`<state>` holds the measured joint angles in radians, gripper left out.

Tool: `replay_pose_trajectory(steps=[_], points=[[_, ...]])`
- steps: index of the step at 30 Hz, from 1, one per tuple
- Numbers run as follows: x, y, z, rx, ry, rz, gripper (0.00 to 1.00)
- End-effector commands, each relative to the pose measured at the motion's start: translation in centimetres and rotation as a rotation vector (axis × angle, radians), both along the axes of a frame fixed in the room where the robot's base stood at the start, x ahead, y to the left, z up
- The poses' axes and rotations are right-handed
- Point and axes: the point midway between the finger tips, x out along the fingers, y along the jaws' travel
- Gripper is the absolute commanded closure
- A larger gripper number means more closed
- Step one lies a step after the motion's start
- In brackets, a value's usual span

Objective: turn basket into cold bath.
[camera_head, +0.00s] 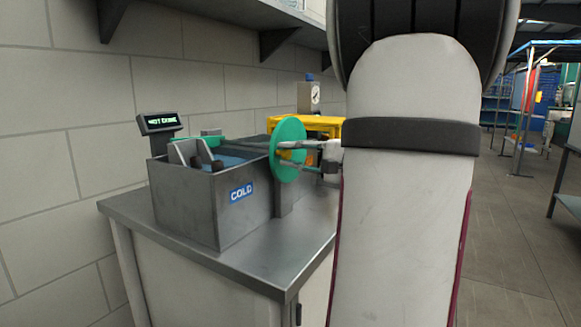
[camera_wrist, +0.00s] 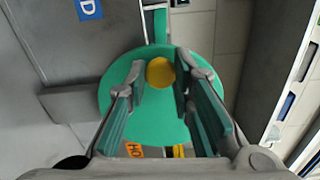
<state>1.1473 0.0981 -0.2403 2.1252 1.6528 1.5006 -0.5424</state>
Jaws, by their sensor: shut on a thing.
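The cold bath (camera_head: 235,205) is a grey open tank with a blue COLD label, left of centre on the metal bench. The basket itself cannot be made out. My gripper (camera_head: 297,158) is at the disc's right face. In the wrist view the green disc (camera_wrist: 150,110) fills the middle, and my gripper (camera_wrist: 160,75) has its fingers on either side of a round yellow handle (camera_wrist: 160,72), shut on it.
A small display (camera_head: 160,122) with lit text stands behind the tank. A yellow container (camera_head: 310,122) and a timer-like box (camera_head: 309,97) stand farther back. An orange label (camera_wrist: 133,150) shows below the disc. A shelf (camera_head: 215,15) hangs above; the bench front (camera_head: 265,268) is clear.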

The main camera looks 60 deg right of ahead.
Motion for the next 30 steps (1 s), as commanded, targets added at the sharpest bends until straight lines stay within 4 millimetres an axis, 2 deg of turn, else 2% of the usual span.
replay_pose_trajectory(steps=[1, 13, 30], points=[[0.04, -0.08, -0.64, -0.022, 0.0, -0.003, 1.0], [0.01, -0.07, -1.27, -0.162, -0.011, -0.003, 1.0], [-0.05, -0.13, -1.22, -0.206, -0.017, -0.004, 1.0]])
